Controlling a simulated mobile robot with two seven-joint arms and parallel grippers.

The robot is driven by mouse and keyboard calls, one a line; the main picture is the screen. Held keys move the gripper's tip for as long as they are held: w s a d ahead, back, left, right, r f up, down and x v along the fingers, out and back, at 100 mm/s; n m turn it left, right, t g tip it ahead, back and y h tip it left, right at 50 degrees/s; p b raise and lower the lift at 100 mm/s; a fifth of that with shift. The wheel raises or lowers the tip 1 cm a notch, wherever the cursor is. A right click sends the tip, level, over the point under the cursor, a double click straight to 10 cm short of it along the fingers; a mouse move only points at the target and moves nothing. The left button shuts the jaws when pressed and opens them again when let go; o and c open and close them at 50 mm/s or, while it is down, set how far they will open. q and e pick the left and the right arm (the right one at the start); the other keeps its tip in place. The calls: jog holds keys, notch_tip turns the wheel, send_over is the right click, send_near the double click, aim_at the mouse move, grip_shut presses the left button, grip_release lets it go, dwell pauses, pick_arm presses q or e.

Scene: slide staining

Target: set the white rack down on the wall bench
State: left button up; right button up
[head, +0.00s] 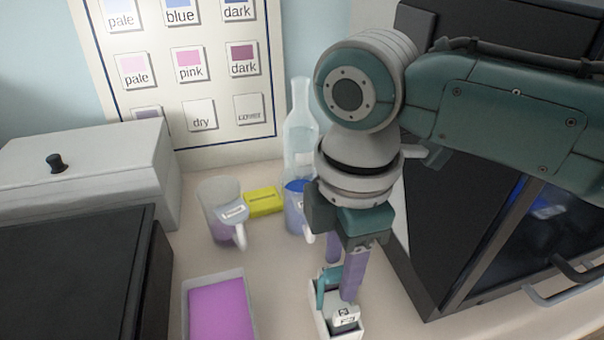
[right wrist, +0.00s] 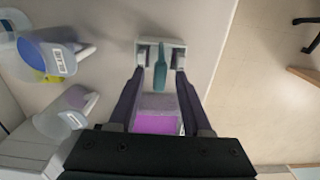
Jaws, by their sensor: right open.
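The white rack (head: 319,322) with its teal handle (head: 325,287) stands at the bottom of the head view, and appears to rest on the pale wall bench (head: 285,300). A small label marked in dark print is on it. My right gripper (head: 341,276) points down over the rack, its purple fingers apart. In the right wrist view, the rack (right wrist: 179,46) shows at the fingertips, with the teal handle (right wrist: 160,68) between the open fingers. The handle does not appear gripped. My left gripper is not in view.
A tray of magenta liquid (head: 184,305) lies left of the rack. Jugs (head: 213,200), a yellow block (head: 263,202) and a clear bottle (head: 300,130) stand behind. A dark glass-fronted cabinet (head: 425,250) is close on the right. In the right wrist view, the bench edge (right wrist: 222,75) is near the rack.

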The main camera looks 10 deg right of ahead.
notch_tip(320, 180, up, 11)
jog(key=p, duration=1.1)
jog(key=s+a+m+t+y, duration=0.1)
jog(key=s+a+m+y, duration=0.2)
jog(key=s+a+m, duration=0.4)
jog(key=s+d+r+m+t+h, duration=0.1)
jog(key=s+d+r+m, duration=0.1)
jog(key=s+d+m, duration=0.2)
jog(key=s+d+r+m+t+h, duration=0.1)
jog(key=s+d+m, duration=0.4)
jog(key=d, duration=0.6)
jog(key=shift+s+r+t+h+b, duration=0.2)
jog(key=shift+r+t+h+b, duration=0.1)
jog(key=shift+r+h+b, duration=0.1)
jog(key=shift+d, duration=0.1)
notch_tip(320, 180, up, 22)
jog(key=p, duration=2.2)
jog(key=shift+r, duration=0.1)
